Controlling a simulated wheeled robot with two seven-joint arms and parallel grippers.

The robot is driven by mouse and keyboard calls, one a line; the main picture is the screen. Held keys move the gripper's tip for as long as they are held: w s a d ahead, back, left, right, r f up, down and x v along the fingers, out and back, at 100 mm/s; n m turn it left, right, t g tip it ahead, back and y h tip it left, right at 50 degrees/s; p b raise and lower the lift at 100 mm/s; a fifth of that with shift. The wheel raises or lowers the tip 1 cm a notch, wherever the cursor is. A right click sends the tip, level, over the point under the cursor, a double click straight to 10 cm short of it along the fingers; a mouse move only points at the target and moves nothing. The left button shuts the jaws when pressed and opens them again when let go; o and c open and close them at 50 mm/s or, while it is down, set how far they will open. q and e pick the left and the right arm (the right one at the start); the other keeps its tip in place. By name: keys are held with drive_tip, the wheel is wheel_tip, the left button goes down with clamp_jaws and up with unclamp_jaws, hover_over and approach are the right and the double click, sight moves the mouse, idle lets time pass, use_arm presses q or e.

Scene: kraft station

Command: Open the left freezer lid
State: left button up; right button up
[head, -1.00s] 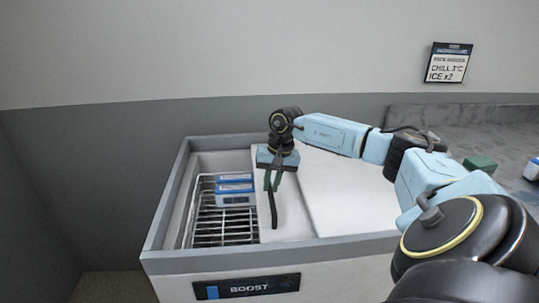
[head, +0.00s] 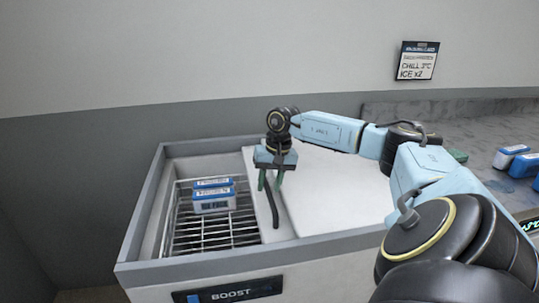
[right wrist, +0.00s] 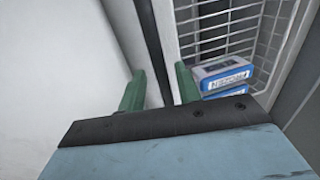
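The left freezer lid (head: 258,196) is a pale sliding panel on the chest freezer (head: 200,268), with a long dark handle (head: 273,206) near its left edge. The lid stands slid to the right, partly overlapping the right lid (head: 340,190), and the left part of the chest is uncovered. My right gripper (head: 269,182) reaches down over the handle. In the right wrist view its green fingers (right wrist: 160,82) stand apart, one on each side of the dark handle, with small gaps visible. My left gripper is not in view.
A wire basket (head: 210,238) in the uncovered part holds blue-and-white packs (head: 214,200). A grey counter (head: 470,130) with blue-and-white packs (head: 511,156) stands to the right. A sign (head: 416,60) hangs on the wall. The floor left of the freezer looks clear.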

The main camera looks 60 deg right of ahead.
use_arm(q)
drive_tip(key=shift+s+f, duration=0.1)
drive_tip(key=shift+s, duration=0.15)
